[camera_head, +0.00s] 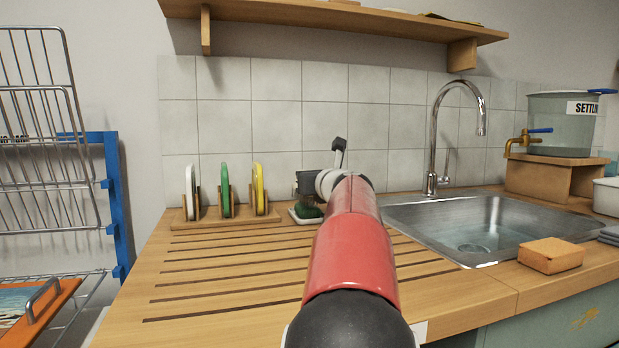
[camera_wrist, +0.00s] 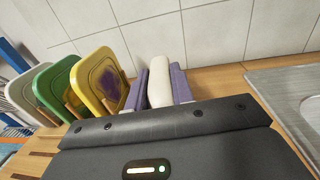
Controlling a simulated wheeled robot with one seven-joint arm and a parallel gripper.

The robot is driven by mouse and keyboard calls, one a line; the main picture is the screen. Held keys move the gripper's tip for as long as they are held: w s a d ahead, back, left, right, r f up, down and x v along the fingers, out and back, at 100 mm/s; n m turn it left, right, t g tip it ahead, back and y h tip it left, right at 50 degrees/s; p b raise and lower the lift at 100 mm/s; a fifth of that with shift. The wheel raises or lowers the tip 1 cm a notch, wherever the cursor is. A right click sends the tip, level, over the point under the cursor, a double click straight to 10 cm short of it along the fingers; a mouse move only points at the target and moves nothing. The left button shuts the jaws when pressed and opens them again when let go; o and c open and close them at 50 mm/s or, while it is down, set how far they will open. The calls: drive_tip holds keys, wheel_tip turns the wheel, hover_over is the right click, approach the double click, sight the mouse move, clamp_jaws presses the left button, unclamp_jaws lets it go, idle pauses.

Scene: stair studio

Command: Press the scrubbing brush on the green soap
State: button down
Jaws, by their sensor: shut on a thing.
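The green soap (camera_head: 308,211) lies in a small white dish (camera_head: 294,217) on the wooden counter, right of the rack. My gripper (camera_head: 309,186) is over the dish at the far end of my arm, close above the soap. In the wrist view my two purple-grey fingers are shut on a pale, rounded piece (camera_wrist: 160,86), which looks like the scrubbing brush's handle. The brush's bristles are hidden behind my gripper, so I cannot tell whether they touch the soap. The soap does not show in the wrist view.
White, green and yellow boards (camera_head: 259,188) stand in a wooden rack (camera_head: 228,220) just left of my gripper. A steel sink (camera_head: 410,215) with a tall tap (camera_head: 432,140) is to the right. An orange sponge (camera_head: 551,255) sits at its front. The grooved counter's left front is clear.

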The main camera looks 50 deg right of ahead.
drive_tip(key=shift+f+b, duration=0.35)
drive_tip(key=shift+f, duration=0.25)
idle(1.0)
wheel_tip(320, 180, up, 8)
drive_tip(key=p, duration=0.7)
drive_tip(key=shift+f, duration=0.25)
drive_tip(key=shift+f, duration=0.1)
idle(0.5)
